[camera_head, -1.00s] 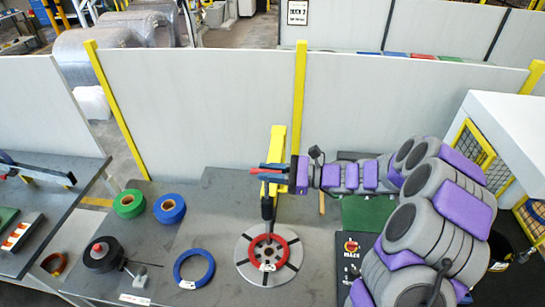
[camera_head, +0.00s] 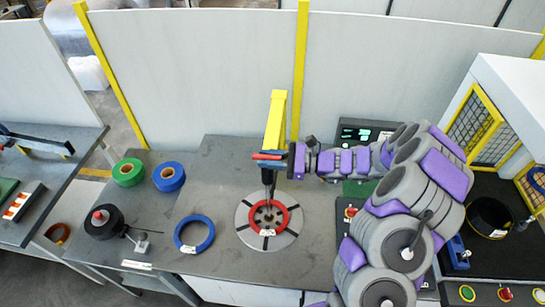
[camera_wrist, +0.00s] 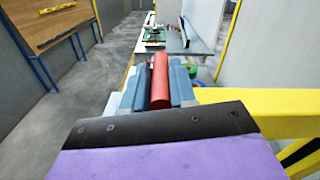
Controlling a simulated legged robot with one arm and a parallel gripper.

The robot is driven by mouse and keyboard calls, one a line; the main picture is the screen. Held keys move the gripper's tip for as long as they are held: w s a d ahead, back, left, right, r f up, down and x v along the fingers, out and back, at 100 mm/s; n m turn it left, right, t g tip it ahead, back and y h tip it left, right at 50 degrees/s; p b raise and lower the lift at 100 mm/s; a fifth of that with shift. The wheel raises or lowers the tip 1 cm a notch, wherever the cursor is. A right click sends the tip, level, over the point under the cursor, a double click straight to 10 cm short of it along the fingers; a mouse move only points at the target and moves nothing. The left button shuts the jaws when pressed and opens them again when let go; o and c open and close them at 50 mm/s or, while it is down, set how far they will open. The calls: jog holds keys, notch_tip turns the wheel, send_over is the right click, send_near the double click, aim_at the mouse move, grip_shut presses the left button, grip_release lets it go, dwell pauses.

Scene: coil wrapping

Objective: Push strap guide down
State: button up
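The strap guide is a yellow post (camera_head: 274,120) with a dark vertical rod (camera_head: 269,181) in front of it, standing at the back of the turntable. A red handle (camera_wrist: 160,82) lies between my blue-grey fingers in the wrist view. My gripper (camera_head: 266,157) reaches in from the right at the top of the dark rod and appears shut on this red handle. The rod's lower end is near the back edge of a red coil (camera_head: 283,219); I cannot tell whether they touch. The coil lies flat on the round grey slotted turntable (camera_head: 249,237).
A blue ring (camera_head: 193,247) lies left of the turntable. Green (camera_head: 128,171) and blue (camera_head: 168,176) tape rolls and a black spool (camera_head: 104,228) stand further left. A pale partition (camera_head: 200,70) closes the back. A control panel with buttons (camera_head: 505,294) is at the lower right.

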jog(key=shift+o, duration=0.7)
jog(key=shift+w+a+f, duration=0.1)
jog(key=shift+w+a, duration=0.1)
jog(key=shift+o, duration=0.7)
jog(key=shift+a, duration=0.2)
jog(key=shift+s+d, duration=0.1)
jog(key=shift+s, duration=0.05)
jog(key=s+d, duration=0.1)
jog(key=d, duration=0.4)
jog(key=s+d, duration=0.1)
jog(key=d, duration=0.5)
jog(key=s+d, duration=0.1)
jog(key=d, duration=0.5)
jog(key=shift+s, duration=0.1)
jog(key=shift+a, duration=0.15)
